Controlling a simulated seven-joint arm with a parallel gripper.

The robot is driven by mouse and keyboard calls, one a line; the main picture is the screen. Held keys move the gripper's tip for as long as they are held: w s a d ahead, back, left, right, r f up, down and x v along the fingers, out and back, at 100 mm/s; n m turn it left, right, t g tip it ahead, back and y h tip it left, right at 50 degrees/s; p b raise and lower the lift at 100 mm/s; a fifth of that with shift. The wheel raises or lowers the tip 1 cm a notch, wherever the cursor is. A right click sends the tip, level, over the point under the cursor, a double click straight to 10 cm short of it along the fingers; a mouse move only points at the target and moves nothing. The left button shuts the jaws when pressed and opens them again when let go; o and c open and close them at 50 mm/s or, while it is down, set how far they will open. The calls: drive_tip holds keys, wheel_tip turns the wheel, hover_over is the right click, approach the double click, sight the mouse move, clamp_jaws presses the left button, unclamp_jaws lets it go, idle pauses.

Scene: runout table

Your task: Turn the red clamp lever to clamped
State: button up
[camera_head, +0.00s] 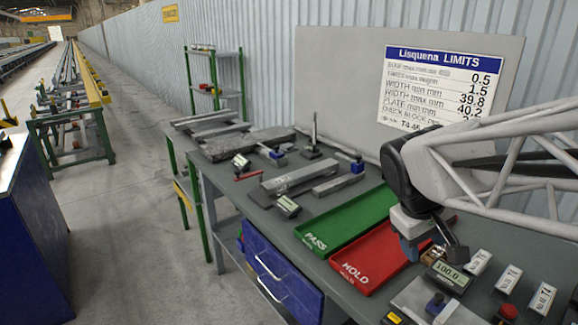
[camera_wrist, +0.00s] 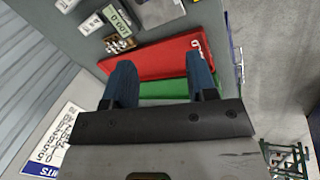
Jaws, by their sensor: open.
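A thin red bar (camera_head: 248,175) lies on the table beside a small gauge with a display (camera_head: 241,161); it may be the red clamp lever, but it is too small to be sure. A round red knob (camera_head: 508,311) sits at the front right. My gripper (camera_wrist: 162,75) is open and empty, its two blue fingers apart over the red and green trays in the wrist view. In the head view my gripper (camera_head: 412,246) hangs over the right end of the red tray, far to the right of the red bar.
A green PASS tray (camera_head: 325,228) and red HOLD tray (camera_head: 352,273) lie mid-table. A display reading 100.0 (camera_head: 449,275) and several white labelled blocks (camera_head: 508,278) crowd the right. Grey bars (camera_head: 293,176), an upright stand (camera_head: 314,140) and a dark slab (camera_head: 245,143) occupy the far side.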

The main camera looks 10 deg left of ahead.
drive_tip(key=w+a+f+n+t+h, duration=0.15)
drive_tip(key=w+a+n, duration=0.25)
drive_tip(key=w+a, duration=0.5)
drive_tip(key=w+a+n+t+h, duration=0.1)
drive_tip(key=w+a+n+h, duration=0.3)
drive_tip(key=w, duration=0.9)
drive_tip(key=w+a+f+n+t+h, duration=0.1)
drive_tip(key=w+a+n+t, duration=0.1)
drive_tip(key=w+a+n, duration=0.55)
drive_tip(key=n+t, duration=0.9)
approach(237, 171)
drive_tip(key=x, duration=0.2)
drive_tip(key=shift+d, duration=0.1)
drive_tip(key=shift+w+d, duration=0.1)
drive_tip(key=shift+x, duration=3.85)
clamp_jaws()
